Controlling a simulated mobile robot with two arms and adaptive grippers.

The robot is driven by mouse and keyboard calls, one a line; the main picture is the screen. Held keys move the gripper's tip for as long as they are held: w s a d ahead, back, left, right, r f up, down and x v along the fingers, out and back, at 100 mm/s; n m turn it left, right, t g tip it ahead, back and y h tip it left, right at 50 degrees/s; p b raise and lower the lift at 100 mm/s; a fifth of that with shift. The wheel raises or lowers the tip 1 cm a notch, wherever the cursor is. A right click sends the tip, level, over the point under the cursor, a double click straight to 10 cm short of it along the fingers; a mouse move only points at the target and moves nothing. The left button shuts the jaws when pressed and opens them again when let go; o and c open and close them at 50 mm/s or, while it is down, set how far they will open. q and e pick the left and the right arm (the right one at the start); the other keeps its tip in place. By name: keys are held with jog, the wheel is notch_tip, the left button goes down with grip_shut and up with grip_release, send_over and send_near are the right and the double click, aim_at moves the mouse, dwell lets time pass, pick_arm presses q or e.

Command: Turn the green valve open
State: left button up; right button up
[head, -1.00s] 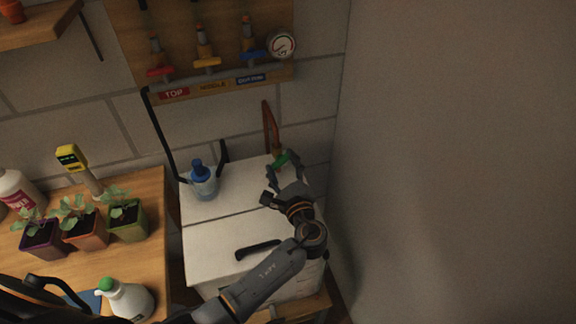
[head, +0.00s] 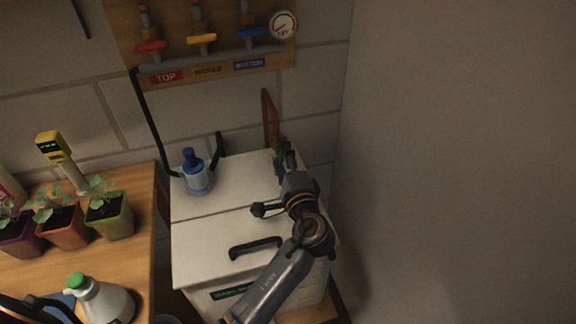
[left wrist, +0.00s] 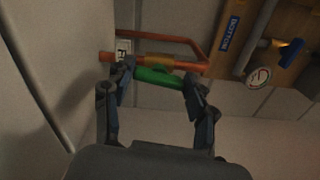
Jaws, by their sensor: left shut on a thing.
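The green valve handle (left wrist: 158,77) sits on an orange-brown pipe (left wrist: 185,65) in the left wrist view. My left gripper (left wrist: 157,84) has its two fingers at either end of the handle and is shut on it. In the head view the left gripper (head: 285,158) is at the back of the white box by the wall, and it mostly hides the green handle. The pipe (head: 269,118) rises behind it against the wall. My right gripper is not clearly seen.
The white box (head: 200,250) has a black handle (head: 256,248) and a blue-capped bottle (head: 197,178) on top. Red, yellow and blue valves (head: 201,39) and a gauge (head: 283,24) hang above. Potted seedlings (head: 108,215) stand on the left bench. A bare wall closes the right.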

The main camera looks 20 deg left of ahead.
pick_arm(q)
jog(key=shift+d+r+n+b, duration=0.1)
jog(key=shift+r+n+b, duration=0.2)
jog(key=shift+n+b, duration=0.65)
jog(key=shift+r, duration=0.1)
jog(key=o, duration=1)
jog(key=shift+w, duration=0.1)
jog(key=shift+o, duration=0.8)
jog(key=shift+d, duration=0.15)
jog(key=shift+f, duration=0.2)
jog(key=shift+f, duration=0.1)
